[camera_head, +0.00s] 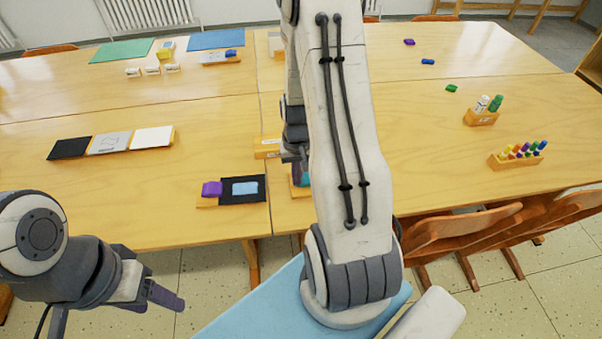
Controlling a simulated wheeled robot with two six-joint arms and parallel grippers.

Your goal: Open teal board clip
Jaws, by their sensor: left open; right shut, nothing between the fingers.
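A small teal patch (303,178) shows just left of my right forearm, near the front edge of the table, above a strip of orange wood. It looks like the teal board clip, but my arm hides most of it, and I cannot tell whether it is open. My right gripper (298,158) is shut and empty, pointing down just above the teal patch. I cannot tell whether it touches it. My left gripper (165,295) is open and empty at the lower left, in front of the table edge and away from the clip.
A board with a purple clip (212,189) and a dark sheet (255,188) lies left of the teal patch. An orange block (267,142) stands behind. Sample tiles (110,142) lie further left. A marker rack (518,157) and a bottle holder (481,118) stand right. Chairs (465,225) line the front.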

